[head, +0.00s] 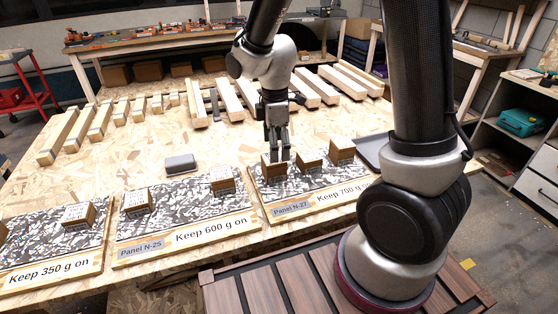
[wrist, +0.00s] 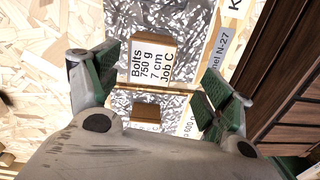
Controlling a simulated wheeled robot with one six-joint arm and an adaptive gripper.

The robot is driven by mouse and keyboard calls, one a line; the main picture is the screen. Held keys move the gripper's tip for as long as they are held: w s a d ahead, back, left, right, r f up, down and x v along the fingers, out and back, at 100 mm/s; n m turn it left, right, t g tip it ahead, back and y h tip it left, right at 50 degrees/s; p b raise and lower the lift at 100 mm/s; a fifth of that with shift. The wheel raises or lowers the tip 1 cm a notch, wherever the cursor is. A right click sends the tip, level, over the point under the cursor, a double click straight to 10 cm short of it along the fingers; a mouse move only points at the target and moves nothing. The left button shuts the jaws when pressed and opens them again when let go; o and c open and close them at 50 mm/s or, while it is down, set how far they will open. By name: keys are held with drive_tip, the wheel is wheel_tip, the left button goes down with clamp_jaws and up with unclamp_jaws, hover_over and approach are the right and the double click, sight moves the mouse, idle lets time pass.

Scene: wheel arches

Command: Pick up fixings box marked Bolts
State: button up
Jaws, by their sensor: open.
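The fixings box marked Bolts (wrist: 152,60) is a small brown box with a white label reading "Bolts 750 g 7 cm Job C". It sits on the speckled panel N-27 (head: 325,188), as the leftmost of three boxes; it also shows in the head view (head: 273,170). My gripper (head: 277,152) points down just above this box. In the wrist view the green-padded fingers are open, with the box showing between and beyond them. I see no contact, and the exact height of the fingertips over the box is hard to tell.
Two more boxes (head: 311,160) (head: 341,151) stand to the right on the same panel. Panel N-25 (head: 180,200) adjoins on the left with two boxes, one (head: 222,180) near the seam. A grey block (head: 180,163) lies behind; timber strips (head: 230,100) lie farther back.

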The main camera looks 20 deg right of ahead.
sight(274, 164)
drive_tip(key=shift+w+a+f+n, duration=0.1)
drive_tip(key=shift+w+f+n, duration=0.05)
drive_tip(key=shift+n, duration=0.55)
drive_tip(key=f, duration=0.7)
drive_tip(key=shift+w+f, duration=0.25)
drive_tip(key=shift+w, duration=0.15)
drive_tip(key=shift+a, duration=0.1)
drive_tip(key=c, duration=1.7)
